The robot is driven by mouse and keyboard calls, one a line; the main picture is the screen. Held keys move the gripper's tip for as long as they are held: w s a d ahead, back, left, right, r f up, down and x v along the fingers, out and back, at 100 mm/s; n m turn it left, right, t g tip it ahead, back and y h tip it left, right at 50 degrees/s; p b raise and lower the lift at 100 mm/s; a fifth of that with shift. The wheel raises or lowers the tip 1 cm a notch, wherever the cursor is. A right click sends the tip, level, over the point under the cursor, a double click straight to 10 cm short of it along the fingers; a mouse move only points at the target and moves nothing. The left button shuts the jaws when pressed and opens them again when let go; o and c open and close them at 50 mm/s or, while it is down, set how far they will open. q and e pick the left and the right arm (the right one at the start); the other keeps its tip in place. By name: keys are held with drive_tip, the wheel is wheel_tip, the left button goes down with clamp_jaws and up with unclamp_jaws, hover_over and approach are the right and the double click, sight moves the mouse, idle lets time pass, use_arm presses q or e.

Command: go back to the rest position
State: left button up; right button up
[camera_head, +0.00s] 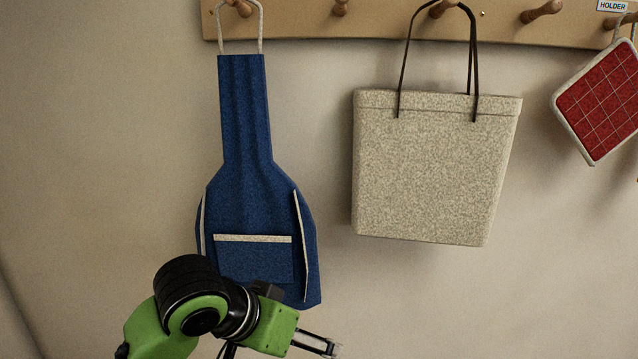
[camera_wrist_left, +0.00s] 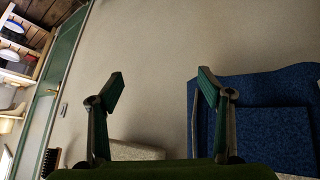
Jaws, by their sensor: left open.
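My left gripper (camera_head: 318,345) shows at the bottom of the head view, its arm coming in from the lower left. In the left wrist view the two fingers of the left gripper (camera_wrist_left: 160,88) stand wide apart with nothing between them. A blue apron (camera_head: 245,130) hangs from a peg, and my left wrist covers part of its lower edge. The apron also shows in the left wrist view (camera_wrist_left: 262,95), beside the right finger. My right gripper is in neither view.
A wooden peg rail (camera_head: 385,22) runs along the wall. A speckled beige bag (camera_head: 430,170) and a red checked pot holder (camera_head: 600,100) hang from it. Bare wall lies below the bag. The left wrist view shows a green frame (camera_wrist_left: 55,85) and shelves at left.

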use_arm(q)
drive_tip(key=s+a+f+n+y, duration=0.1)
drive_tip(key=s+a+f, duration=0.25)
drive_tip(key=f, duration=0.55)
drive_tip(key=s+a+f+n, duration=0.1)
drive_tip(key=s+a+f, duration=0.1)
drive_tip(key=s+f, duration=0.5)
drive_tip(key=s+a+f+n+g+y, duration=0.2)
drive_tip(key=s+a+f+g+y, duration=0.15)
drive_tip(key=s+a+f, duration=1)
wheel_tip(320, 180, down, 24)
drive_tip(key=s+d, duration=0.1)
drive_tip(key=s+a+f+g, duration=0.1)
drive_tip(key=s+a+f, duration=0.1)
drive_tip(key=s+f, duration=1.6)
drive_tip(key=shift+a+m+y+b, duration=0.3)
drive_tip(key=shift+a+m+y, duration=0.05)
drive_tip(key=shift+m, duration=0.05)
drive_tip(key=shift+f+g, duration=0.1)
drive_tip(key=shift+g, duration=0.15)
